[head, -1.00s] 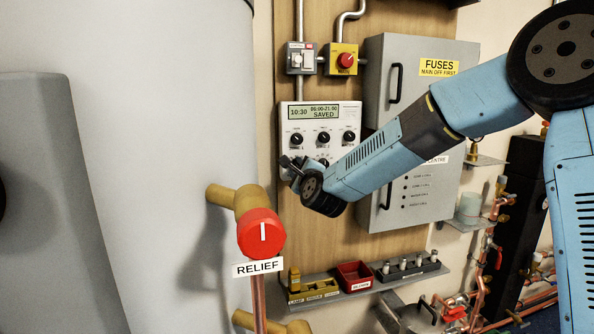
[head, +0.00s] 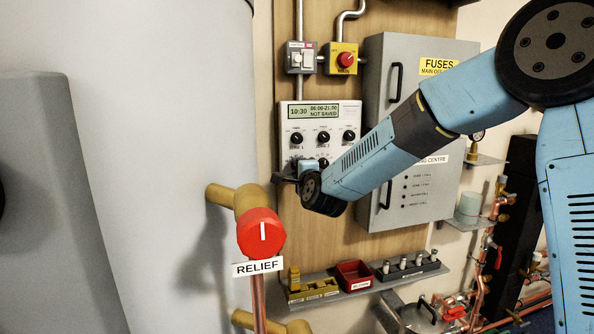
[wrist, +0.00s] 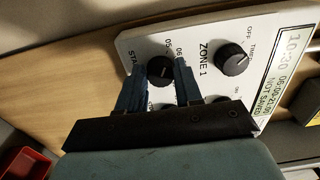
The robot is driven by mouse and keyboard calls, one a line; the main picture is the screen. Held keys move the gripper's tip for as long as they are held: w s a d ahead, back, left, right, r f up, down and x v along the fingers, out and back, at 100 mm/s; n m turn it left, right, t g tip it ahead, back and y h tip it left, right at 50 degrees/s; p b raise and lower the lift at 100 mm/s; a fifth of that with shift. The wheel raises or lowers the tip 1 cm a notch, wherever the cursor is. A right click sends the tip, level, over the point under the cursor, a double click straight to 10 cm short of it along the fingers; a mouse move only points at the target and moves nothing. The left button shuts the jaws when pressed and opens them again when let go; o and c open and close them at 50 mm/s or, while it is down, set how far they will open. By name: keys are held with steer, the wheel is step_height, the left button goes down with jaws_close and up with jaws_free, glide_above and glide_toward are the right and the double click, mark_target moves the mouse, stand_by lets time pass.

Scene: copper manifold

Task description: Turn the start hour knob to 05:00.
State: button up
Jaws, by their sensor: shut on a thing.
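The start hour knob (wrist: 161,72) is black and round, on the white controller panel (head: 288,146). In the wrist view, part of its "STA..." label and the marks 05 and 06 show beside it. My gripper (wrist: 160,64) has its two blue fingers on either side of the knob, shut on it. In the head view my gripper (head: 287,178) is at the panel's lower left and the wrist hides the knob. The display (head: 313,112) reads 10:30, 06:00-21:00, NOT SAVED. Exactly where the knob's pointer stands is hard to tell.
The zone 1 knob (wrist: 232,59) is close beside my gripper. A red main switch (head: 346,59) is above the panel and a grey fuse cabinet (head: 376,85) is to its right. A shelf with a red bin (head: 354,275) is below. The red relief valve (head: 261,233) stands in front.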

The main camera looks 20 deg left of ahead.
steer(key=shift+s+f, duration=0.1)
steer(key=shift+f, duration=0.25)
steer(key=o, duration=1)
steer(key=shift+r, duration=0.2)
steer(key=v, duration=1.3)
steer(key=shift+s+d, duration=0.15)
steer(key=shift+s, duration=0.15)
